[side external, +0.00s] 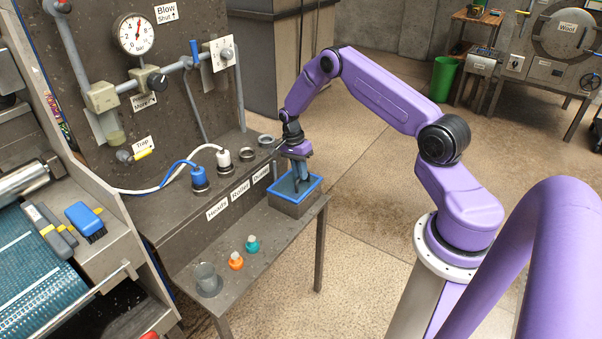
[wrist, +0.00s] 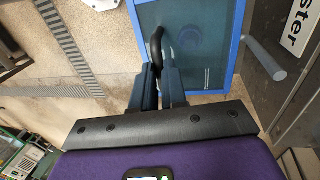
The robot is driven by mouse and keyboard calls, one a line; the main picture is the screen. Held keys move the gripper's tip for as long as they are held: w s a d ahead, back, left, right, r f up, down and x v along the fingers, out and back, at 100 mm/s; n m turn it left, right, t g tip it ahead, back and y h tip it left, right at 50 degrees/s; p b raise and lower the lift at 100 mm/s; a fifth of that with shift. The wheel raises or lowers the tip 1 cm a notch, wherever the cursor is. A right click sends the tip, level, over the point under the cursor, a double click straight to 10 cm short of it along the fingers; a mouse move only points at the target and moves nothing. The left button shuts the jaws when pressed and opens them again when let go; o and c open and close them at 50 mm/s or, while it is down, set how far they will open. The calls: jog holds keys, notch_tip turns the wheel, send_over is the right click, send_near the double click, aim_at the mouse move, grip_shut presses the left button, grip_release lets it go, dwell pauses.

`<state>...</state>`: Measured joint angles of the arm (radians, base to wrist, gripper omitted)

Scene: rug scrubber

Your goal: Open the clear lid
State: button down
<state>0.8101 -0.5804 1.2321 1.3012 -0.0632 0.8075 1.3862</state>
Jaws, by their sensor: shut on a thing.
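A grey box with a blue rim (side external: 316,182) stands at the right end of the low shelf. The clear lid (wrist: 205,60) shows in the wrist view, dark and see-through inside the blue frame. A black curved handle (wrist: 156,45) stands at the lid's side. My gripper (side external: 297,184) points down over the box, and in the wrist view my gripper (wrist: 159,70) has its two fingers shut on this handle. The handle's lower part is hidden between the fingers. I cannot tell whether the lid is seated or slightly raised.
Plugs with blue and white cables (side external: 199,178) sit on the ledge above. The panel with pipes and gauge (side external: 138,34) rises behind.

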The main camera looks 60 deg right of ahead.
jog(key=w+r, duration=0.3)
jog(key=w, duration=0.7)
jog(key=shift+w+a+r, duration=0.2)
jog(key=shift+w, duration=0.35)
dwell(0.6)
jog(key=c, duration=1.2)
grip_release()
jog(key=shift+o, duration=0.2)
jog(key=shift+w+d+r, duration=0.1)
jog(key=shift+d+r, duration=0.05)
jog(key=shift+w+d+r, duration=0.15)
jog(key=shift+d+r, duration=0.05)
